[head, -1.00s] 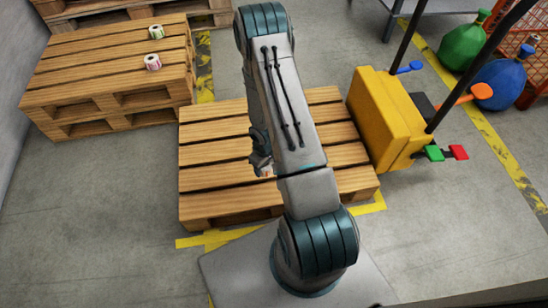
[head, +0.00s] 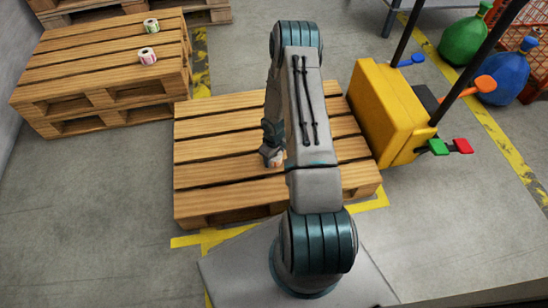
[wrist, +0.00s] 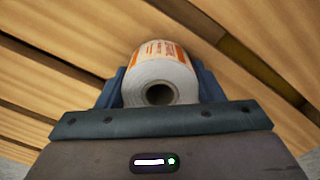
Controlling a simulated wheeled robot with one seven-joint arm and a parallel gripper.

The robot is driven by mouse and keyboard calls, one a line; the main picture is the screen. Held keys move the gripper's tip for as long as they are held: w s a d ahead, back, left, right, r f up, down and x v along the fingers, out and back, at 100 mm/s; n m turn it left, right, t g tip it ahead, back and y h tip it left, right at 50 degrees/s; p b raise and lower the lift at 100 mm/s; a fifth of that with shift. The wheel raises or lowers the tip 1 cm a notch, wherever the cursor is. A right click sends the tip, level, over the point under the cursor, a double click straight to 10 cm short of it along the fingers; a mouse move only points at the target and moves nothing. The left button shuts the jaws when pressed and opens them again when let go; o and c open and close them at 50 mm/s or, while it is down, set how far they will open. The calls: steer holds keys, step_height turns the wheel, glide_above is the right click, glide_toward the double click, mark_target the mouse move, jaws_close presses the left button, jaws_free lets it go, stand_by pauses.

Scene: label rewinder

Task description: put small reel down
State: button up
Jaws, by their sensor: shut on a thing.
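The small reel (wrist: 158,72) is a white label roll with an orange printed label and a dark core hole. In the wrist view my gripper (wrist: 160,88) is shut on it, one finger on each side. Wooden slats of a pallet (wrist: 50,80) fill the view behind the reel. In the head view my gripper (head: 272,157) is over the middle pallet (head: 215,180), left of my arm. The reel is hard to make out there, and I cannot tell whether it touches the slats.
Two other reels, one green-and-white (head: 151,25) and one pink-and-white (head: 147,56), stand on the stacked pallets (head: 80,75) at upper left. A yellow pallet truck (head: 385,110) stands right of the middle pallet. The left part of that pallet is bare.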

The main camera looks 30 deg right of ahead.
steer(key=o, duration=1.1)
steer(key=shift+c, duration=0.2)
steer(key=s+a+r+m+h+p, duration=0.1)
steer(key=s+a+r+p, duration=0.15)
steer(key=r, duration=1.55)
steer(key=s+a+r+m+h+p, duration=0.1)
steer(key=a+r+p, duration=0.15)
steer(key=r, duration=1.55)
steer(key=s+a+r+m+y, duration=0.1)
steer(key=s+a+r, duration=0.3)
steer(key=s+r, duration=0.3)
steer(key=s+a+r+t+y, duration=0.1)
steer(key=s+a+r, duration=0.4)
steer(key=s+r, duration=0.2)
steer(key=shift+s+a+m, duration=0.2)
steer(key=shift+s+m, duration=0.2)
steer(key=shift+s, duration=0.25)
